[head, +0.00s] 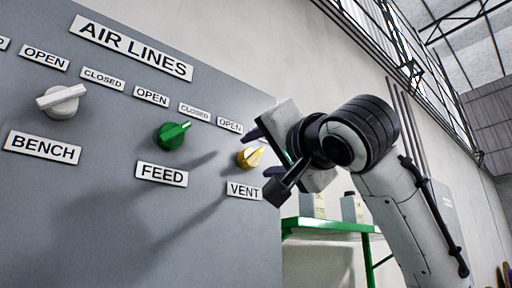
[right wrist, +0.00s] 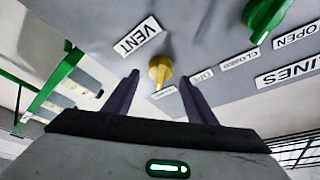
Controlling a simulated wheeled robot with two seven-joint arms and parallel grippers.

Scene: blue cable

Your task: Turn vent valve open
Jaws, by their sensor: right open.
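The yellow vent valve (head: 250,157) is on the grey panel (head: 100,215), above the VENT label (head: 244,190) and below an OPEN label (head: 230,125). Its handle points to the right and slightly up in the head view. My right gripper (head: 262,151) is open, with its fingers pointing at the panel around the yellow valve. In the right wrist view the yellow valve (right wrist: 160,70) shows between and beyond the two dark fingertips (right wrist: 160,80); I see no contact. My left gripper is out of view.
The green FEED valve (head: 172,135) and white BENCH valve (head: 62,101) are to the left on the same panel. A green shelf (head: 330,224) with containers (head: 352,207) stands right of the panel, behind my right arm.

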